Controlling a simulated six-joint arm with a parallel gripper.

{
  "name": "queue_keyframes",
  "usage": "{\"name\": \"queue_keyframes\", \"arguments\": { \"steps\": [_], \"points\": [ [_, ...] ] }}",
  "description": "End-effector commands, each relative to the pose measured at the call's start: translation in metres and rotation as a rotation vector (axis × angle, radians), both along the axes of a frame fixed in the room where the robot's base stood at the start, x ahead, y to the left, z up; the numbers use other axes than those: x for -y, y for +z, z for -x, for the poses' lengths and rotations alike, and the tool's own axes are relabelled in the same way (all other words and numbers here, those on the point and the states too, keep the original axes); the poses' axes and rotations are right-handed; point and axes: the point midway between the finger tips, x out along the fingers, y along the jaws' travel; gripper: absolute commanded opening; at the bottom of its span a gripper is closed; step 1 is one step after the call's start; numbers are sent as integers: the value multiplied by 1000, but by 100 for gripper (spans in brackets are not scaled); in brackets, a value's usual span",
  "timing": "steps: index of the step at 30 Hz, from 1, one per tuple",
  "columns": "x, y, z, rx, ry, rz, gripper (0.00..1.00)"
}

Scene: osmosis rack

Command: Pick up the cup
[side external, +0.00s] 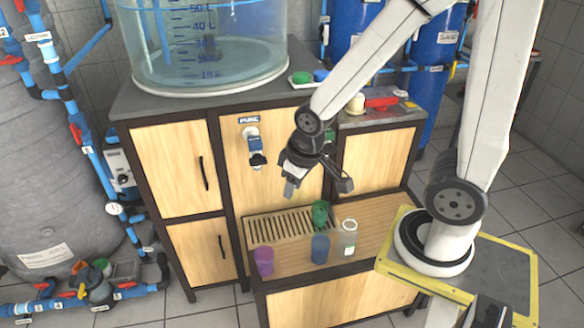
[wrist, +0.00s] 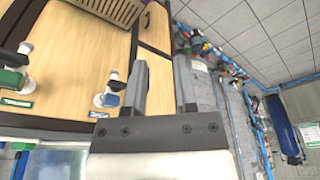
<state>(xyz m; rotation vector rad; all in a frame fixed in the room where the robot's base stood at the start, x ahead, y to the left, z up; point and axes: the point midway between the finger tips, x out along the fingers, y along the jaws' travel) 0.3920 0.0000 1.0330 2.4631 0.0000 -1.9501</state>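Three cups stand on the low wooden counter in the side view: a purple cup (side external: 264,261) at the front left, a blue cup (side external: 320,249) in the middle, and a green cup (side external: 320,213) at the right end of the slatted drain. The task does not say which cup. My gripper (side external: 290,188) hangs in the air above the drain, up and left of the green cup, and touches no cup. In the wrist view its two fingers (wrist: 162,60) are apart with nothing held between them. No cup shows clearly in the wrist view.
The slatted drain (side external: 275,226) lies behind the purple cup. A tap (side external: 254,148) sticks out of the cabinet front. A large clear water tank (side external: 208,60) sits on top.

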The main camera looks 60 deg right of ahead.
Motion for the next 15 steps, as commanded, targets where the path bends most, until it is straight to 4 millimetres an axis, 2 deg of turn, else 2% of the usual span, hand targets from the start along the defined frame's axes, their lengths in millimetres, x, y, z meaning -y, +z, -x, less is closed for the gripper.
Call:
{"name": "queue_keyframes", "arguments": {
  "steps": [1,5,6,15],
  "points": [
    [0,0,0,0,0,0,54],
    [0,0,0,0,0,0,95],
    [0,0,0,0,0,0,100],
    [1,-1,-2,2,-5,-1,100]
  ]
}}
